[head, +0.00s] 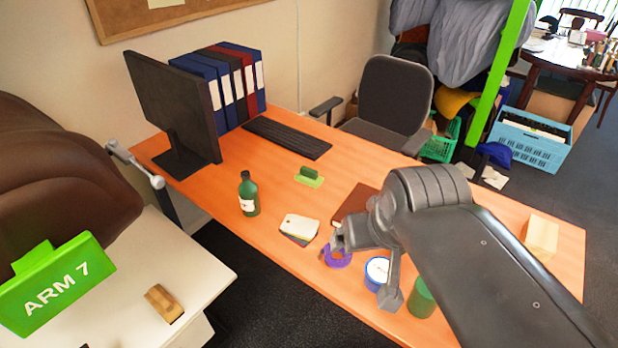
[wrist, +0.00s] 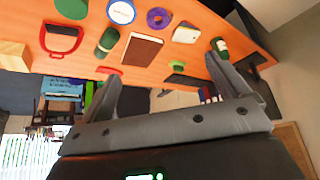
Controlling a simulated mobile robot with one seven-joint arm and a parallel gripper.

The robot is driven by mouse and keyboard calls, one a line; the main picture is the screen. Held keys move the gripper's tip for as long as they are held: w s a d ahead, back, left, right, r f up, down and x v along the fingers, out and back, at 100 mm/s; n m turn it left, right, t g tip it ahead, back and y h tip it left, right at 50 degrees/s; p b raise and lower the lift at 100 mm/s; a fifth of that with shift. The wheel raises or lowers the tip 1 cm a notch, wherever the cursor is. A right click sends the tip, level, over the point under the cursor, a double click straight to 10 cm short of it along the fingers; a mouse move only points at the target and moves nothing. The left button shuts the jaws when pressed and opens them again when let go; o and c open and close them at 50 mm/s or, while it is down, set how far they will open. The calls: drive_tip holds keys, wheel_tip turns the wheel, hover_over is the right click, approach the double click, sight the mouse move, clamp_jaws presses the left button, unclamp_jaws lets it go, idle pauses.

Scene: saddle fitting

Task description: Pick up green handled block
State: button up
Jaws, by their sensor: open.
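The green handled block (head: 310,177) sits on the orange desk, with a light green base and a darker green raised handle. It is in front of the keyboard and right of the green bottle. In the wrist view a small green shape (wrist: 177,66) between the fingers looks like this block, but it is too small to be sure. My gripper (head: 366,266) is open and empty over the front part of the desk, nearer the camera than the block and apart from it. Both fingers also show in the wrist view (wrist: 164,72).
Near my gripper are a purple ring (head: 338,258), a blue-rimmed disc (head: 377,270), a green cylinder (head: 421,299), a brown book (head: 352,204) and white cards (head: 299,227). A green bottle (head: 249,195), monitor (head: 178,110) and keyboard (head: 287,138) stand farther left. A red-handled item (wrist: 61,39) shows too.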

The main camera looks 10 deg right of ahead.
drive_tip(key=shift+o, duration=0.7)
drive_tip(key=shift+w, duration=0.1)
drive_tip(key=w+r+m+h, duration=0.15)
drive_tip(key=w+r, duration=0.25)
drive_tip(key=w, duration=1.2)
drive_tip(key=m+g+h, duration=0.1)
drive_tip(key=m+g, duration=0.1)
drive_tip(key=m, duration=0.5)
hover_over(309, 169)
drive_tip(key=s+a, duration=0.2)
wheel_tip(309, 169, down, 26)
drive_tip(key=f, duration=0.1)
drive_tip(key=shift+n, duration=0.25)
drive_tip(key=x, duration=0.5)
drive_tip(key=shift+w+d+f, duration=0.15)
drive_tip(key=shift+d+f, duration=0.05)
drive_tip(key=shift+h, duration=0.25)
drive_tip(key=shift+s+x, duration=0.2)
drive_tip(key=shift+x, duration=1.1)
drive_tip(key=shift+s+x, duration=0.15)
drive_tip(key=shift+x, duration=1.15)
drive_tip(key=shift+a+f, duration=0.15)
drive_tip(key=shift+a, duration=0.05)
drive_tip(key=shift+c, duration=0.3)
